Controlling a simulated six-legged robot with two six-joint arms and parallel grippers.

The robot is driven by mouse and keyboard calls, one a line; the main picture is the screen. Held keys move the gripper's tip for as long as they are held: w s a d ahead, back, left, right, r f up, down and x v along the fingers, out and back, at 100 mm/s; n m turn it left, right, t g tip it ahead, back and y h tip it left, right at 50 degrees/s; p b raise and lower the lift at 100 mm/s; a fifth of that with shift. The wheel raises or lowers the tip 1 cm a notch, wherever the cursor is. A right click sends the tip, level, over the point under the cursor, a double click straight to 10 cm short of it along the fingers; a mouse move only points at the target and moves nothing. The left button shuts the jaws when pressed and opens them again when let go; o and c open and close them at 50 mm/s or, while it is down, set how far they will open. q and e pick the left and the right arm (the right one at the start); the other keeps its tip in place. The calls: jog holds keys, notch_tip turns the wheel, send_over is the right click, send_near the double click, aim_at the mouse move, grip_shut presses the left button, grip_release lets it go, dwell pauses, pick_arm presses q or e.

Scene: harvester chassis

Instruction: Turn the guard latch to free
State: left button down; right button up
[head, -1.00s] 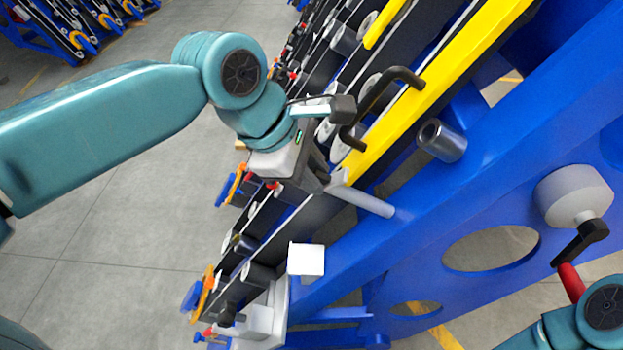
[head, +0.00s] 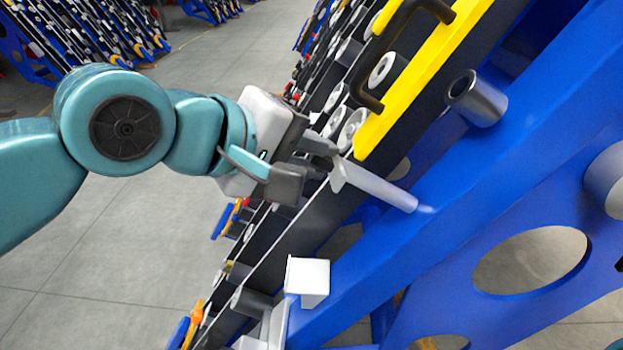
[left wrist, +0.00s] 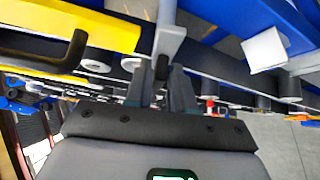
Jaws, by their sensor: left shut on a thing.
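The guard latch (head: 378,186) is a light grey bar beside the lower end of the yellow guard (head: 430,68). My left gripper (head: 326,162) comes in from the left and is shut on the latch's near end. In the left wrist view the latch (left wrist: 169,42) runs down between the two dark fingers (left wrist: 161,88), with a dark piece at its lower end. The exact contact is partly hidden by the fingers in the head view. My right gripper is not in view.
A black handle (head: 367,62) rises from the yellow guard just above the gripper. A metal tube (head: 478,98) sticks out of the blue frame (head: 450,190) on the right. A white block (head: 308,278) lies below. Open floor (head: 110,240) is at the left.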

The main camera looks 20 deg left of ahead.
pick_arm(q)
jog(key=shift+s+f+m+t+h+b, duration=0.1)
jog(key=shift+f+m+t+h+b, duration=0.2)
jog(key=shift+m+b, duration=0.45)
jog(key=shift+f+m+t+h+b, duration=0.15)
jog(key=shift+m+h+b, duration=0.3)
jog(key=shift+b, duration=0.5)
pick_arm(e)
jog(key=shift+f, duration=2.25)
pick_arm(q)
jog(key=c, duration=1.2)
grip_release()
jog(key=shift+o, duration=0.2)
jog(key=shift+d+r, duration=0.1)
jog(key=shift+r, duration=0.2)
jog(key=p+v, duration=0.2)
jog(key=v, duration=1.4)
jog(key=shift+p, duration=0.4)
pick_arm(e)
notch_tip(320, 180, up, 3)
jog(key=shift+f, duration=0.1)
pick_arm(q)
jog(key=shift+s+f, duration=0.15)
jog(key=shift+f, duration=0.05)
